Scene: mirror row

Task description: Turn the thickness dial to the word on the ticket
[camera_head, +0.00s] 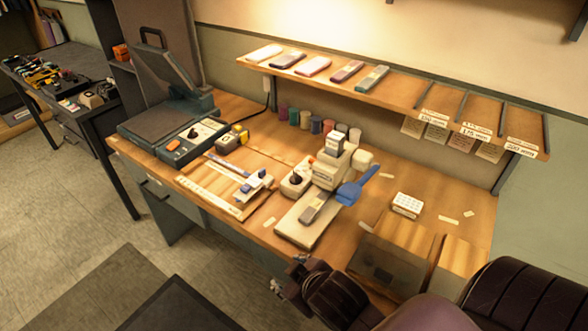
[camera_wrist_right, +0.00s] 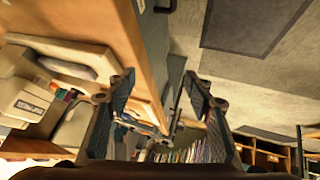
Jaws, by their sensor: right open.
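A teal press with a raised lid has a control panel (camera_head: 201,136) with a dark knob and an orange button. A small cream box (camera_head: 293,182) with a black knob (camera_head: 297,178) stands beside a cream press machine (camera_head: 325,172) with a blue handle. I cannot tell which knob is the thickness dial, or read where either points. Small paper slips lie on the bench, one by a white block (camera_head: 447,219); their words are too small to read. My right gripper (camera_head: 290,281) is open and empty off the bench's front edge. It also shows in the right wrist view (camera_wrist_right: 160,80). My left gripper is out of view.
A wall shelf (camera_head: 400,93) with several flat pieces and hanging tags runs above the bench. Several coloured spools stand at the back. A blue-and-white tool lies on a wooden board (camera_head: 215,190). A dark bin stands at the bench's front right.

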